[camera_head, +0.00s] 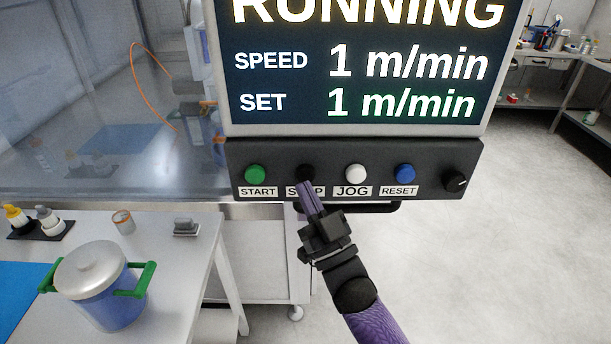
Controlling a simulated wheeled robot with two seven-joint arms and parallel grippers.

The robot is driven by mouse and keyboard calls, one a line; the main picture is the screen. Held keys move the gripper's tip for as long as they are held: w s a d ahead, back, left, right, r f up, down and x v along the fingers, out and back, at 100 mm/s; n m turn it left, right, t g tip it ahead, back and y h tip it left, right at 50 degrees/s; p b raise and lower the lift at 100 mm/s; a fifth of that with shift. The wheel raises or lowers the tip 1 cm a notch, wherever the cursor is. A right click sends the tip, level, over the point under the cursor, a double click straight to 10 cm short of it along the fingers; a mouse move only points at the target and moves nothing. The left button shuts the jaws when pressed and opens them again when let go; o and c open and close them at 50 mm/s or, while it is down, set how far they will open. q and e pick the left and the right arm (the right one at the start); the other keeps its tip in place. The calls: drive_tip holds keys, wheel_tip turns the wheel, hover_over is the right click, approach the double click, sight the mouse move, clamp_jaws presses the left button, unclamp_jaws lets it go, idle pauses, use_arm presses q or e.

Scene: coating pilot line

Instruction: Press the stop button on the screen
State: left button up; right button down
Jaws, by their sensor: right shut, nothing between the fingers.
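The screen (360,75) reads RUNNING, with SPEED 1 m/min and SET 1 m/min. Below it is a dark button panel (330,154). The dark stop button (306,172) sits second from the left, between the green start button (255,174) and the white jog button (356,173). My right gripper (304,186) is shut and empty, its fingertips just below the stop button and covering part of the STOP label. I cannot tell whether the tips touch the button or the panel. My left gripper is not in view.
A blue reset button (405,173) and a black knob (456,181) are on the panel's right side. A blue pot (110,310) with green handles stands on the white table (185,265) at left. The floor at right is clear.

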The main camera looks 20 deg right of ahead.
idle(0.6)
drive_tip(key=shift+w+d, duration=0.1)
drive_tip(key=shift+w, duration=0.3)
drive_tip(key=shift+w+d+b, duration=0.15)
drive_tip(key=shift+w+b, duration=0.3)
drive_tip(key=shift+b, duration=0.1)
idle(0.4)
idle(0.4)
drive_tip(key=shift+s+a+p, duration=0.25)
drive_tip(key=shift+s+p, duration=0.35)
drive_tip(key=shift+s, duration=0.25)
